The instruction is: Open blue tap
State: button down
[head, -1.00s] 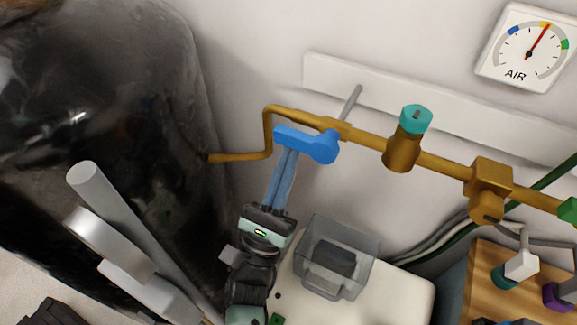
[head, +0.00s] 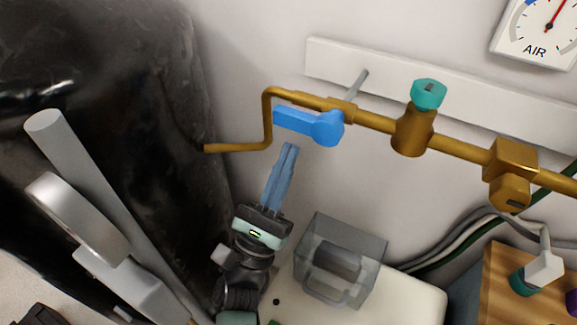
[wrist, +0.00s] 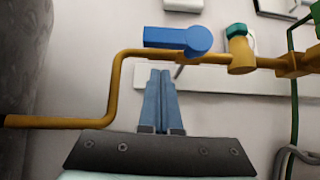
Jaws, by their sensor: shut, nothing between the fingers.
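The blue tap (head: 310,124) is a lever handle on a brass pipe (head: 375,121) along the wall. Its arm points left from its round hub, lying roughly along the pipe. It also shows in the wrist view (wrist: 182,39), above the fingertips. My gripper (head: 291,147) is shut and empty, with its blue fingers pressed together. In the head view the fingertips show just below the tap handle, with a gap between them. In the wrist view my gripper (wrist: 161,72) points up toward the pipe.
A brass valve with a teal cap (head: 428,94) sits right of the tap. An air gauge (head: 540,30) hangs on the wall at upper right. A large black tank (head: 110,90) stands at left. A clear bin (head: 340,260) is right of my gripper.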

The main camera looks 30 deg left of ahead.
jog(key=b+v, duration=0.2)
jog(key=v, duration=0.8)
jog(key=shift+f, duration=0.4)
